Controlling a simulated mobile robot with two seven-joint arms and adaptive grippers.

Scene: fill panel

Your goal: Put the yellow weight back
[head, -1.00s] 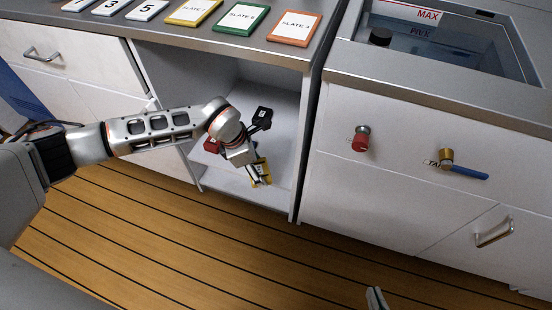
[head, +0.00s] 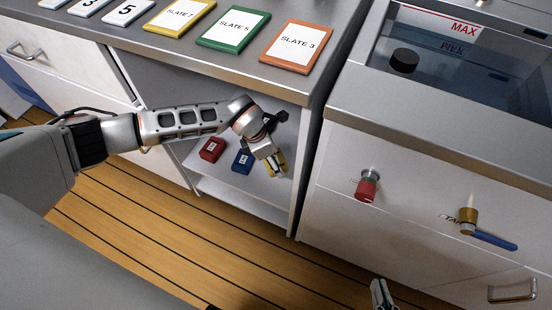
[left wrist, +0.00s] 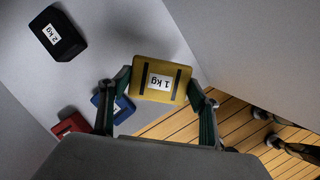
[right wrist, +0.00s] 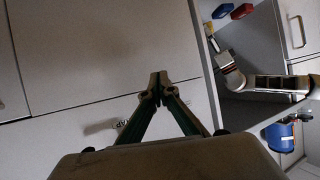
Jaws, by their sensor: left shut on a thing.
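The yellow weight (left wrist: 160,78), labelled 1 kg, sits between the fingertips of my left gripper (left wrist: 158,92) in the left wrist view. In the head view, my left gripper (head: 276,163) reaches into the open cabinet and is shut on the yellow weight (head: 282,161), which is partly hidden. I cannot tell whether the weight touches the shelf. My right gripper (right wrist: 155,88) is shut and empty in front of a cabinet front. Its tips also show at the bottom of the head view (head: 380,292).
A red weight (head: 212,149) and a blue weight (head: 242,160) stand on the cabinet shelf left of my left gripper. A black 2 kg weight (left wrist: 57,34) is farther back. The cabinet's right wall (head: 306,170) is close to the yellow weight. Slates (head: 233,28) lie on the counter above.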

